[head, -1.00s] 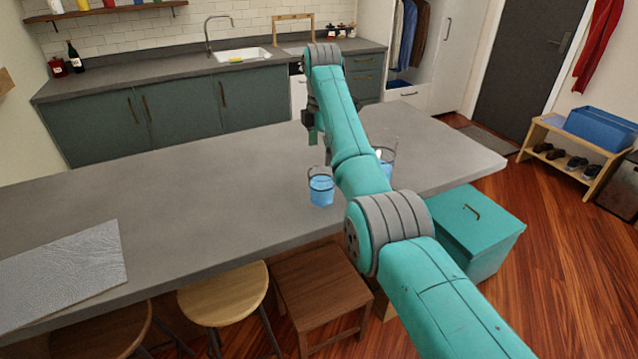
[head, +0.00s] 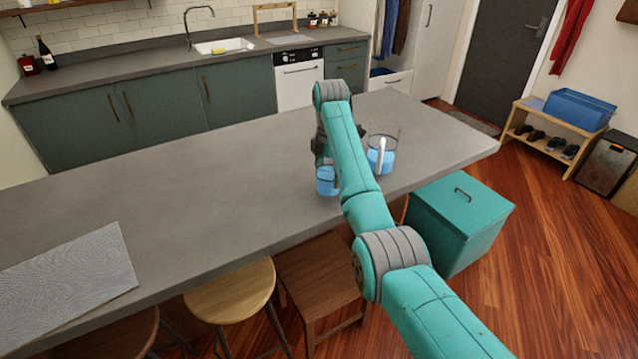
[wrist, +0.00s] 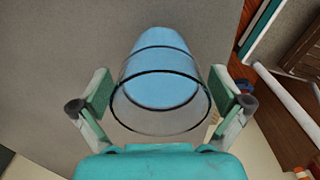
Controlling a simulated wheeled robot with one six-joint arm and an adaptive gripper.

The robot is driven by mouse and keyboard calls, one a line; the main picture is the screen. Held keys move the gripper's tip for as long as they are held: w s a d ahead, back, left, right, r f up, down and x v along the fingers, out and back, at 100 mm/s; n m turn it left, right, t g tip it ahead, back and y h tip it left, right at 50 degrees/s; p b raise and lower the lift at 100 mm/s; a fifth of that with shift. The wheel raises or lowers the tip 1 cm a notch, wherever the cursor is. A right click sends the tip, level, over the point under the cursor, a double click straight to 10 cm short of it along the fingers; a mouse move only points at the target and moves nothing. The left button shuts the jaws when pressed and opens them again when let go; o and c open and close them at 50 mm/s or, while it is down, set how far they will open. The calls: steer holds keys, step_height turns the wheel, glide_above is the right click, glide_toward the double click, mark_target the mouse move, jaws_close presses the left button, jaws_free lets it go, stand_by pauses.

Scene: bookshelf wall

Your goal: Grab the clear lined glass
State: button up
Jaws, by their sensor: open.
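A clear glass with dark lines around it and blue inside (head: 325,183) stands on the grey counter, partly hidden behind my arm in the head view. In the wrist view the lined glass (wrist: 160,105) sits in the middle, its wide rim towards me. My gripper (head: 321,152) is just above this glass in the head view. In the wrist view my gripper (wrist: 160,92) is open, with one finger on each side of the rim and small gaps showing. A second, taller clear glass with blue inside and a white upright piece (head: 388,158) stands to the right.
The grey counter (head: 180,190) is clear to the left, apart from a patterned mat (head: 65,280) at far left. A teal bin (head: 455,225) and stools (head: 235,295) stand on the near side. The second glass is close to my arm.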

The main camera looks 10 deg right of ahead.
steer(key=shift+d+f, duration=0.1)
steer(key=shift+f, duration=0.05)
steer(key=shift+c, duration=0.3)
steer(key=c, duration=1.5)
